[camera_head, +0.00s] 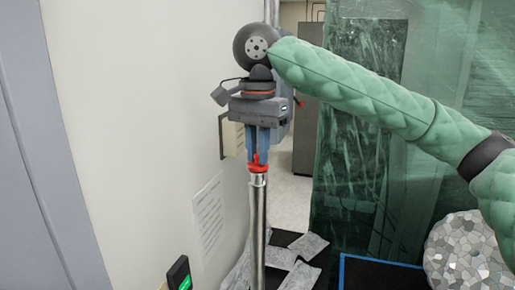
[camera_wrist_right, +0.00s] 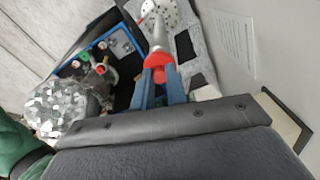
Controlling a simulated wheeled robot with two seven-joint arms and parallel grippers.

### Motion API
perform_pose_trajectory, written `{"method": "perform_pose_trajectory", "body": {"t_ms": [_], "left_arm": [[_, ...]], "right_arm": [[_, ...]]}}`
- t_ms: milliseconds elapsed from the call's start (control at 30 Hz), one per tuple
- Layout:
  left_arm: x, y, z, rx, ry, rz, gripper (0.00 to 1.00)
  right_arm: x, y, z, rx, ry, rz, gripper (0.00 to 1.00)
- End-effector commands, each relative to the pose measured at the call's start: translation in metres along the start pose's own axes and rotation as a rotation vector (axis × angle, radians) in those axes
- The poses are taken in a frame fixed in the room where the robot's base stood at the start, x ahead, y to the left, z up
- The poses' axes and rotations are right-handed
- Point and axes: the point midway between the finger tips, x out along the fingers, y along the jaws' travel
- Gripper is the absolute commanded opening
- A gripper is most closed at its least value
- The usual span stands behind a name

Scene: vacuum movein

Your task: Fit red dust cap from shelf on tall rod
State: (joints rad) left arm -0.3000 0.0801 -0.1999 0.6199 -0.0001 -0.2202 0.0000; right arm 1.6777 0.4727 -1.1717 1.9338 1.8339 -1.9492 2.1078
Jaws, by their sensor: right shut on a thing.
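The red dust cap (camera_head: 258,168) is at the top of the tall metal rod (camera_head: 258,225), in line with it in the head view. My right gripper (camera_head: 258,158) points down and its blue fingers are shut on the cap from above. In the right wrist view the cap (camera_wrist_right: 158,60) shows between the blue fingertips (camera_wrist_right: 159,75), with the rod (camera_wrist_right: 157,32) just beyond it. Cap and rod seem to touch, but I cannot tell how far the cap sits on the rod. My left gripper is not in view.
A pale wall with a paper sheet (camera_head: 209,215) stands close left of the rod. Grey crumpled pieces (camera_head: 300,275) lie on a dark surface behind the rod. A faceted silver object (camera_head: 468,254) is at the right, before a green translucent sheet (camera_head: 365,150).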

Motion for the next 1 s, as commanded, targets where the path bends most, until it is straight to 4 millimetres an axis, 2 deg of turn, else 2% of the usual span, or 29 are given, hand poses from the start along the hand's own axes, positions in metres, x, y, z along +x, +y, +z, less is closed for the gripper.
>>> {"method": "perform_pose_trajectory", "body": {"t_ms": [1000], "left_arm": [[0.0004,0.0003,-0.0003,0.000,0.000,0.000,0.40]], "right_arm": [[0.0085,-0.0001,-0.0001,0.000,0.000,0.000,0.00]]}}
